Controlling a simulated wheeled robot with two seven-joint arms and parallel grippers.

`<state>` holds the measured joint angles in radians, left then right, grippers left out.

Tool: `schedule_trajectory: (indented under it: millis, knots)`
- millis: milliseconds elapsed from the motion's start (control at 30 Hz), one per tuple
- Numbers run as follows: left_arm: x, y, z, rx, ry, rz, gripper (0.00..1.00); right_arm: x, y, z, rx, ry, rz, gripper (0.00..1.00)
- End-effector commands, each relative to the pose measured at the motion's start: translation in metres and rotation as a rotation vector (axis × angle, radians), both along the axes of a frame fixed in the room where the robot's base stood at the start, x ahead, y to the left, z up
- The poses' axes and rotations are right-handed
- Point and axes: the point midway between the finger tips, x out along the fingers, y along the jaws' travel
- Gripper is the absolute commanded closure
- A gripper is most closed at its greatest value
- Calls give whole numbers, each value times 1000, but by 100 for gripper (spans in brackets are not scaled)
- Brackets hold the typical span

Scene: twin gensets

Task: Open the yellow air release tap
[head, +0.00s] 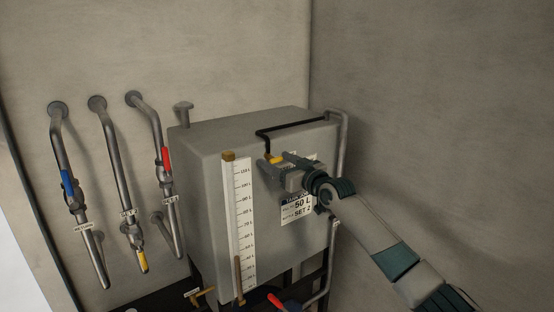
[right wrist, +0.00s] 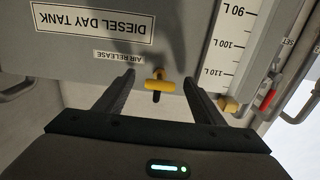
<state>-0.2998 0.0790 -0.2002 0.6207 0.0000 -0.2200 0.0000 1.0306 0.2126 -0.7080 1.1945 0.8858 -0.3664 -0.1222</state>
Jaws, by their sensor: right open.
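The yellow air release tap (head: 274,159) is on the upper front of the grey tank, below a black pipe. In the right wrist view the tap (right wrist: 156,84) shows as a yellow cross handle beside the upside-down AIR RELEASE label (right wrist: 119,57). My right gripper (head: 279,165) is at the tank front, close to the tap. In the wrist view its fingers (right wrist: 158,80) are open, one on each side of the tap, with gaps on both sides. I cannot tell whether the fingertips reach as deep as the handle. My left gripper is not in view.
The grey day tank (head: 205,170) carries a scale (head: 240,220) left of the tap. Wall pipes with blue (head: 68,187), yellow (head: 142,261) and red (head: 167,161) levers stand at left. The black pipe (head: 290,129) runs just above the tap. A bare wall lies to the right.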

Motion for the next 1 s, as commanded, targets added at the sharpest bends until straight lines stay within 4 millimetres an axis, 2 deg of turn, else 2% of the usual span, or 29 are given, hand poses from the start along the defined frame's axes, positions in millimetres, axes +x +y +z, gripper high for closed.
schedule_trajectory:
  millis: [400,467,567,600,1000]
  knots:
    - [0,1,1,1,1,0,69,3,3,0,-1,-1,0,37]
    - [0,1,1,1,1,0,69,3,2,0,-1,-1,0,49]
    - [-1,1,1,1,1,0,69,3,2,0,-1,-1,0,73]
    - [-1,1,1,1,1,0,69,3,2,0,-1,-1,0,77]
    - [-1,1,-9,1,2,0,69,3,2,-2,-33,-26,-1,77]
